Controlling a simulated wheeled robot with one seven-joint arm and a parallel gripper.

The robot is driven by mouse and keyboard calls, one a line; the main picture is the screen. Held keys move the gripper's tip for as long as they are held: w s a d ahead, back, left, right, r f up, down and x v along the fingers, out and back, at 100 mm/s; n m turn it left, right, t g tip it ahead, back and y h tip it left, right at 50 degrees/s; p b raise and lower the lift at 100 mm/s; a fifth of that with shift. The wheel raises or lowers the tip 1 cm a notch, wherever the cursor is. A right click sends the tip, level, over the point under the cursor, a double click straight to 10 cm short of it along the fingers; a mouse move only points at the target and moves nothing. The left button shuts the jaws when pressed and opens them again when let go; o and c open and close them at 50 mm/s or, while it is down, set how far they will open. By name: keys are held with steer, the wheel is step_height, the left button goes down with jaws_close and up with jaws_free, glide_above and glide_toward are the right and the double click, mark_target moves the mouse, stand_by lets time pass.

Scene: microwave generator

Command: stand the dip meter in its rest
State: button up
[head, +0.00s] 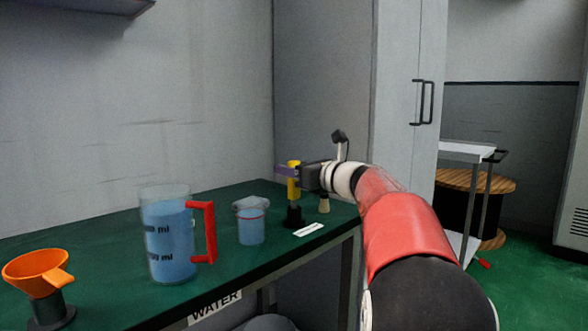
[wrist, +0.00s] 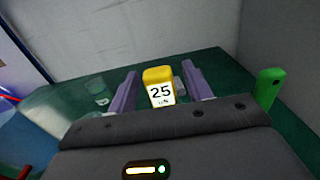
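The dip meter has a yellow head (head: 294,178) and stands upright above a black rest (head: 293,217) on the green bench; its lower end appears to be in the rest. In the wrist view the yellow head (wrist: 157,76) shows a white display reading 25. My gripper (wrist: 161,72) has its two purple fingers on either side of the head, with visible gaps on both sides, so it is open. In the head view my gripper (head: 286,171) reaches the head from the right. The meter's stem and the rest are hidden in the wrist view.
A clear jug (head: 168,245) with blue liquid and a red handle, a smaller cup (head: 251,228) of blue liquid, and an orange funnel (head: 38,268) stand left on the bench (head: 110,230). A white label (head: 309,230) lies near the rest. A grey cabinet (head: 325,90) stands behind.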

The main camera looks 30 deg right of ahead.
steer(key=v, duration=0.7)
steer(key=shift+s+d, duration=0.15)
steer(key=shift+s, duration=0.2)
stand_by(0.4)
